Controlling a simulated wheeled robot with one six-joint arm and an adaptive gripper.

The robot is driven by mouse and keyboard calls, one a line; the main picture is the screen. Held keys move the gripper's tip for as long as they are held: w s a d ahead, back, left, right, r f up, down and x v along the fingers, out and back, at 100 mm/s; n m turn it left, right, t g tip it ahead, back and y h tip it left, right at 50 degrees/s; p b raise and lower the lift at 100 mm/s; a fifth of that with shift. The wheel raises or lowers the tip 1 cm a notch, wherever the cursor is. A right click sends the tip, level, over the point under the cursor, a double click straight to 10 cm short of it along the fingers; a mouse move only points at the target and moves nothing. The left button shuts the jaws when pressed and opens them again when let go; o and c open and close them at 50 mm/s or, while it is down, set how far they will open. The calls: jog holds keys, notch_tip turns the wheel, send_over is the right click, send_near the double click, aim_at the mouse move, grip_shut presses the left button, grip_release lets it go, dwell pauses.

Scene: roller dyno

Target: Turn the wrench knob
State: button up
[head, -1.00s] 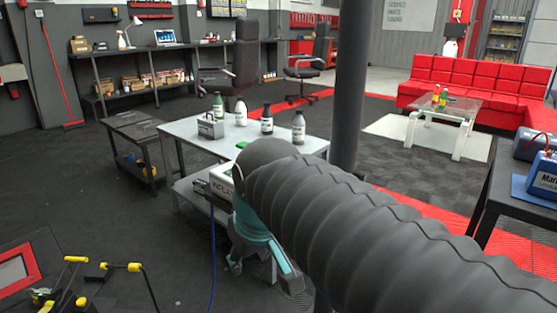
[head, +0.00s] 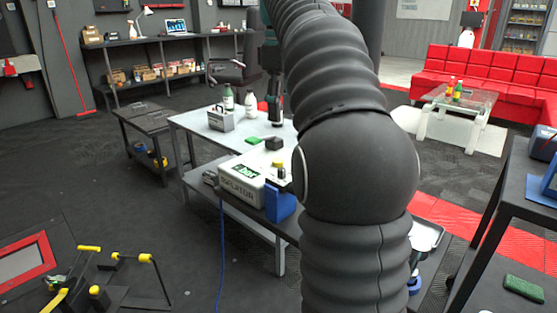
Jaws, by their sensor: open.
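I cannot make out a knob clearly marked with a wrench. My arm hides the table's right side.
A blue hose (head: 221,250) hangs from the inflator. Yellow-tipped stands (head: 130,257) are at lower left.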

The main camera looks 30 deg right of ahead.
aim_at(282, 169)
notch_tip(282, 169, down, 14)
jog(key=b, duration=0.4)
jog(key=shift+s+a+r, duration=0.1)
jog(key=shift+r, duration=0.1)
jog(key=shift+c, duration=0.3)
grip_shut()
